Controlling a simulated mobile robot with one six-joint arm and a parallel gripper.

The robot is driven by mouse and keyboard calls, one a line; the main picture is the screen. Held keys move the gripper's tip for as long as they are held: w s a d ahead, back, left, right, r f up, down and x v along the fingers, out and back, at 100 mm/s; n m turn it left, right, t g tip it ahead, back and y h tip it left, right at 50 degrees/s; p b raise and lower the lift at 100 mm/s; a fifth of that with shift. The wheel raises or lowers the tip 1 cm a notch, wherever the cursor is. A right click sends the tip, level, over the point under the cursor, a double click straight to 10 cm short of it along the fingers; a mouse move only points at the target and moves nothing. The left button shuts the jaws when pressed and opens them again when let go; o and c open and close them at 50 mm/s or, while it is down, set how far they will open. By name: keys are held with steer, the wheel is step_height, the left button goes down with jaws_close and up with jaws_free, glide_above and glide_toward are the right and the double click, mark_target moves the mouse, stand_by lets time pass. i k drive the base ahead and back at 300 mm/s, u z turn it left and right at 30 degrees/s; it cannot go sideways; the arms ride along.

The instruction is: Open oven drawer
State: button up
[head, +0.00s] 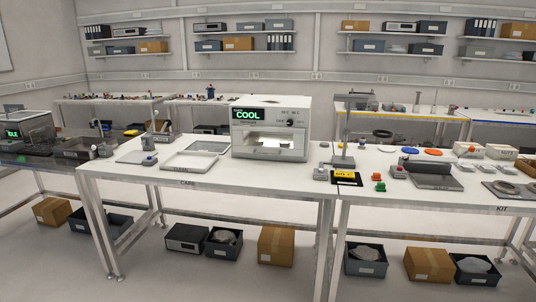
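A white box-shaped oven (271,128) stands on the middle white workbench in the head view. Its upper front has a dark display with green text reading "COOL" (248,115) and a small dark knob to the right. Below is a lit window (271,141) with small dark shapes inside. A pale front strip (269,156) lies under the window. Whether this strip is a drawer front, and whether it is shut, I cannot tell. My gripper is not in view.
A shallow white tray (190,162) lies left of the oven. A yellow-labelled device (346,176) with a vertical post stands to the right, near red, green and orange small parts. The bench front (255,188) before the oven is clear. Boxes (276,245) sit below.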

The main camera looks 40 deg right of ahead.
mark_target(270, 146)
steer(key=i, duration=0.85)
steer(key=u, duration=0.05)
